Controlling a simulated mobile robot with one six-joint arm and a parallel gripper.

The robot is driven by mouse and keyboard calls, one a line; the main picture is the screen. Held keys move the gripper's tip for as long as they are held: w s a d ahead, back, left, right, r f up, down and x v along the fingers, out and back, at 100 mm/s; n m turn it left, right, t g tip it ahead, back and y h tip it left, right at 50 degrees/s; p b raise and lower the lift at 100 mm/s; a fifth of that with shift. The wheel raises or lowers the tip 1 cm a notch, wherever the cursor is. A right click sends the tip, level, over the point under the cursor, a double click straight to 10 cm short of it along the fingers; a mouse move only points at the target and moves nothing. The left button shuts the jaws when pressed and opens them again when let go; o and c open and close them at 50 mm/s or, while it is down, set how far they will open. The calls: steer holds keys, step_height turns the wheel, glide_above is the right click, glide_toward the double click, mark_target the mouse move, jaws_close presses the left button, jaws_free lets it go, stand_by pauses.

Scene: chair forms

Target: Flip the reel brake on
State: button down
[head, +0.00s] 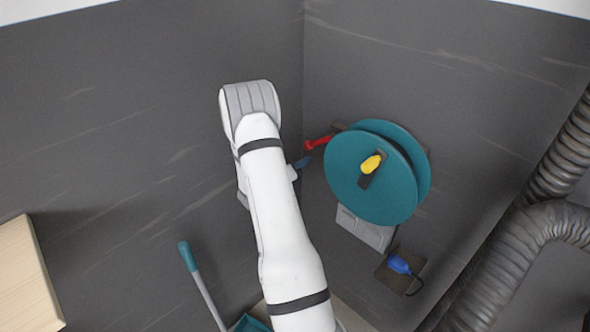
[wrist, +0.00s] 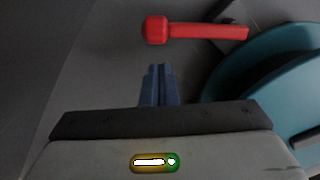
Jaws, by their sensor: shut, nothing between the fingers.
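The reel (head: 371,178) is a teal double disc with a yellow knob (head: 371,164) on its face, mounted near the corner of the dark walls. A red lever (head: 317,143) with a rounded end, seemingly the brake, sticks out to the left of the reel's upper part. In the wrist view the red lever (wrist: 195,30) lies nearly level across the top, its round end to the left, and the teal reel (wrist: 265,75) is at right. My gripper (wrist: 159,70) is shut and empty, its blue fingertips just below the lever's round end in the picture, with a visible gap.
A blue plug-like piece (head: 399,264) with a black cord sits below the reel. A ribbed grey duct (head: 540,235) runs down the right side. A teal-handled tool (head: 188,257) stands at lower left, near a pale wooden board (head: 25,275).

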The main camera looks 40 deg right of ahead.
steer(key=shift+w+d+r, duration=0.6)
steer(key=shift+d, duration=0.1)
steer(key=shift+w, duration=0.1)
steer(key=m+b, duration=0.1)
steer(key=w+m+b, duration=0.1)
steer(key=shift+a+r+b, duration=0.1)
steer(key=shift+r+b, duration=0.2)
steer(key=shift+r, duration=0.1)
steer(key=shift+w+r, duration=0.1)
steer(key=shift+r, duration=0.2)
steer(key=b, duration=0.3)
glide_toward(306, 147)
steer(key=s+a+f, duration=0.2)
steer(key=a, duration=0.3)
steer(key=shift+a, duration=0.3)
